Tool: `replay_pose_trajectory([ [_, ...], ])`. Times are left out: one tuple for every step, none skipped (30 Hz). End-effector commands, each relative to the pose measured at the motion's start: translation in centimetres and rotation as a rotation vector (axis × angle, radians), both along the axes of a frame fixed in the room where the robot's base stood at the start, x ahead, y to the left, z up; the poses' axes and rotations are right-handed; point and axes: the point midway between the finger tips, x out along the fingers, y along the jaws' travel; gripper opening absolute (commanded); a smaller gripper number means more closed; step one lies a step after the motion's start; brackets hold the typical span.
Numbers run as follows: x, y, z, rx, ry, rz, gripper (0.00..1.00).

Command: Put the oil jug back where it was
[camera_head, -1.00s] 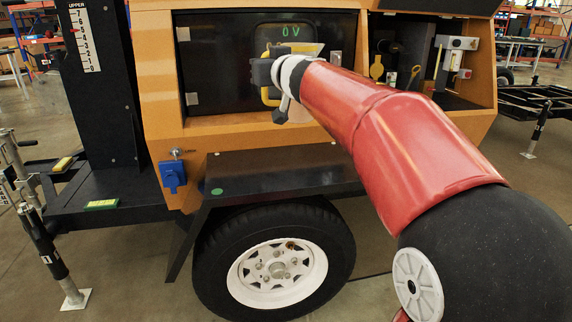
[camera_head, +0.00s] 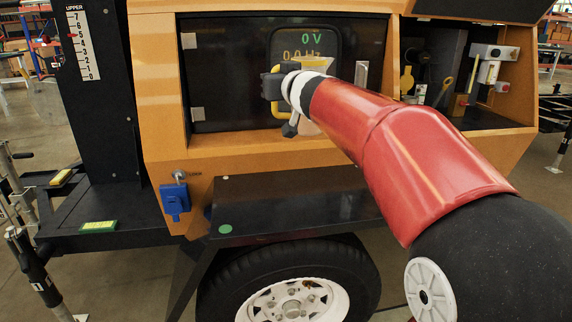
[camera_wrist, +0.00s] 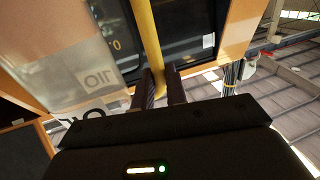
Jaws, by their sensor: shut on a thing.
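My gripper (camera_head: 272,87) is shut on the yellow handle of the oil jug, in front of the dark panel of the orange machine. In the wrist view, the fingers (camera_wrist: 161,88) close around the yellow bar of the handle. The translucent jug body (camera_wrist: 75,75), with its lettering upside down in that view, shows at the left. In the head view, my gripper and arm hide most of the jug; a pale part of the jug (camera_head: 308,128) shows below the wrist.
The orange machine has a dark panel (camera_head: 230,75) with a green readout, and an open bay (camera_head: 460,85) at the right holding yellow and white fittings. Below are a black fender (camera_head: 290,200) and a wheel (camera_head: 295,300). A black mast with a scale (camera_head: 82,45) stands left.

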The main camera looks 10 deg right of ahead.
Motion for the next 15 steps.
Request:
replay_pose_trajectory([
  [0.0, 0.0, -0.6, 0.002, 0.000, -0.001, 0.00],
  [0.0, 0.0, -0.9, 0.001, 0.000, -0.002, 0.00],
  [-0.1, -0.1, -1.3, 0.001, -0.001, -0.004, 0.00],
  [0.0, 0.0, -1.8, 0.002, 0.001, -0.002, 0.00],
  [0.0, 0.0, -2.3, 0.002, 0.001, 0.000, 0.00],
  [0.0, 0.0, -2.9, 0.002, 0.002, 0.000, 0.00],
  [0.0, 0.0, -3.3, 0.002, 0.001, -0.001, 0.00],
  [0.0, -0.1, -3.7, 0.002, 0.001, -0.002, 0.00],
  [0.0, -0.1, -4.3, 0.001, 0.000, -0.004, 0.00],
  [0.0, 0.0, -5.1, 0.001, 0.002, -0.002, 0.00],
  [0.0, 0.0, -5.8, 0.003, 0.004, -0.001, 0.00],
  [0.0, 0.0, -6.6, 0.002, 0.003, -0.001, 0.00],
  [0.0, 0.0, -7.2, 0.003, 0.002, -0.003, 0.00],
  [0.0, 0.0, -8.0, 0.001, 0.003, -0.002, 0.00],
  [0.0, 0.0, -9.0, 0.002, 0.004, -0.001, 0.00],
])
